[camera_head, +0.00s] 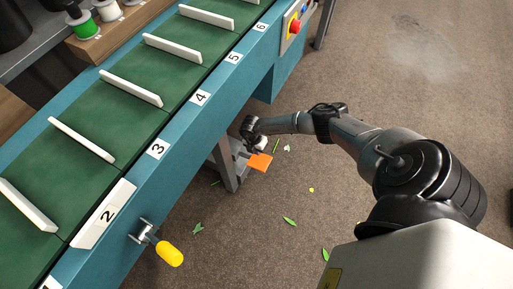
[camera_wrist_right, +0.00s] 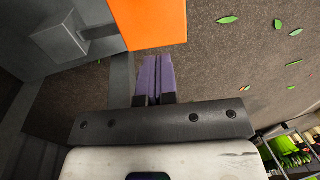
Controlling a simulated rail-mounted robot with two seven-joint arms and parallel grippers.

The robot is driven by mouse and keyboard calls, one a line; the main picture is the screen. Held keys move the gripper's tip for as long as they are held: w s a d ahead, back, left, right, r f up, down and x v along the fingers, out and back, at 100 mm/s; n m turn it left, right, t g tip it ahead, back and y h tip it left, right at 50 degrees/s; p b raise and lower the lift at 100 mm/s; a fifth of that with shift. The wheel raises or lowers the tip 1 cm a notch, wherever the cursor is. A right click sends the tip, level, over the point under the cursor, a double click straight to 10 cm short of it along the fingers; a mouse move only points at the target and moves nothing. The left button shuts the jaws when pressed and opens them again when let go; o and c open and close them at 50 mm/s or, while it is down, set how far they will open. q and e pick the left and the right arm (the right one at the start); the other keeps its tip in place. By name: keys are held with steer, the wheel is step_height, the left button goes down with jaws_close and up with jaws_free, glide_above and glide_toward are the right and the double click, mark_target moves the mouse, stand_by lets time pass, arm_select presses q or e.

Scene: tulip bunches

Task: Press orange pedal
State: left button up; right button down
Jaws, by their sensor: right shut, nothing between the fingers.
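The orange pedal (camera_head: 260,162) is a flat plate low by the floor, beside a grey leg of the conveyor. My right arm reaches down from the right. Its gripper (camera_head: 258,144) is just above and behind the pedal in the head view. In the right wrist view the pedal (camera_wrist_right: 150,22) fills the top middle, and the two purple fingers (camera_wrist_right: 154,78) are shut together with nothing between them. Their tips point at the pedal's near edge; I cannot tell whether they touch it. My left gripper is not in view.
The conveyor (camera_head: 173,118) with a green belt, white dividers and numbered slots runs diagonally on the left. A yellow-handled lever (camera_head: 168,253) sticks out of its side. A control panel with a red button (camera_head: 295,27) is at the top. Loose leaves lie on the open brown floor.

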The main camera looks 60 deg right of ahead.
mark_target(262, 162)
steer(key=f+b, duration=0.2)
steer(key=f, duration=0.1)
steer(key=s+f+b, duration=0.1)
steer(key=f+b, duration=0.2)
steer(key=f, duration=0.1)
steer(key=shift+s+f, duration=0.2)
steer(key=shift+f, duration=0.05)
steer(key=shift+s+f+b, duration=0.15)
steer(key=shift+f+b, duration=0.25)
